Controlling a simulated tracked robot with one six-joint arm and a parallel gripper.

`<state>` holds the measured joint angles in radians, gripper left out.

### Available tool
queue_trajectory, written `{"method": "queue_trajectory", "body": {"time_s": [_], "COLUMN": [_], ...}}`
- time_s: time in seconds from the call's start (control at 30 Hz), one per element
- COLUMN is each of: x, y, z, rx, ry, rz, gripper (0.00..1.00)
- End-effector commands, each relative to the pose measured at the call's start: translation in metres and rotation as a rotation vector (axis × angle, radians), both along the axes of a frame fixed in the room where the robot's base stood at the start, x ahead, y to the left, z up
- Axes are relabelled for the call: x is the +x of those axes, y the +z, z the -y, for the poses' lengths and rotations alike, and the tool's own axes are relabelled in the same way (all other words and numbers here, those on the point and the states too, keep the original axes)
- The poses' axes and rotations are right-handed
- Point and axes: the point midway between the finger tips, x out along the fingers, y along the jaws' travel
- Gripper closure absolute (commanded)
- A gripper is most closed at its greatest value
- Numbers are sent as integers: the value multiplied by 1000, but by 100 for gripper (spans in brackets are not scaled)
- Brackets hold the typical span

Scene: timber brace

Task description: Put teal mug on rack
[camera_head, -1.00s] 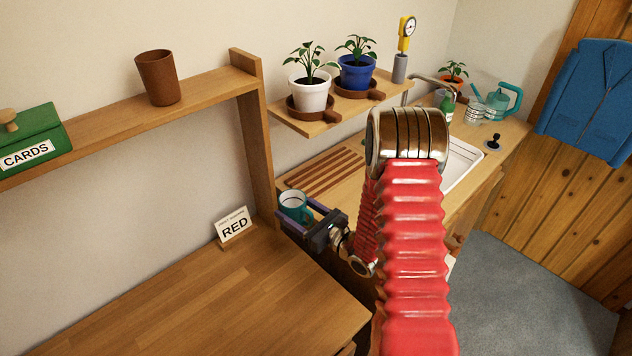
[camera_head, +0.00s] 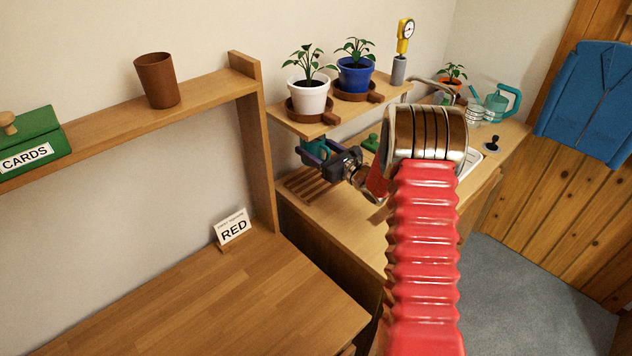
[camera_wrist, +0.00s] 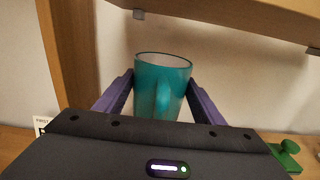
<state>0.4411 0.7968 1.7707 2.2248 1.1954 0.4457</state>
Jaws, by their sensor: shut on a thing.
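The teal mug (camera_wrist: 160,82) is upright between the two purple fingers of my gripper (camera_wrist: 160,100) in the wrist view, its white inside and its handle facing me. In the head view my gripper (camera_head: 318,150) is shut on the teal mug (camera_head: 319,148), which is mostly hidden by the fingers. They are raised above the counter, below the shelf with the potted plants. The wooden slatted rack (camera_head: 308,187) lies on the counter beneath my gripper, partly hidden by it.
The plant shelf (camera_head: 318,127) is close above my gripper; its underside (camera_wrist: 230,18) crosses the top of the wrist view. A wooden upright (camera_head: 257,150) stands to the left. A green object (camera_wrist: 285,156) is at the right.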

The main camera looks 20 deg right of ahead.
Motion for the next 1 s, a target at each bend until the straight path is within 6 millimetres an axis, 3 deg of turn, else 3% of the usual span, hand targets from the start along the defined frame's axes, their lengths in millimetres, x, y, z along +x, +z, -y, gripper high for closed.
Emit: {"method": "queue_trajectory", "body": {"time_s": [0.4,0.83,1.0], "x": [0,0,0], "y": [-55,-62,-79], "z": [-1,-1,-1], "rx": [2,-1,2], "ry": [1,1,1], "rz": [-1,1,-1], "gripper": [67,67,67]}}
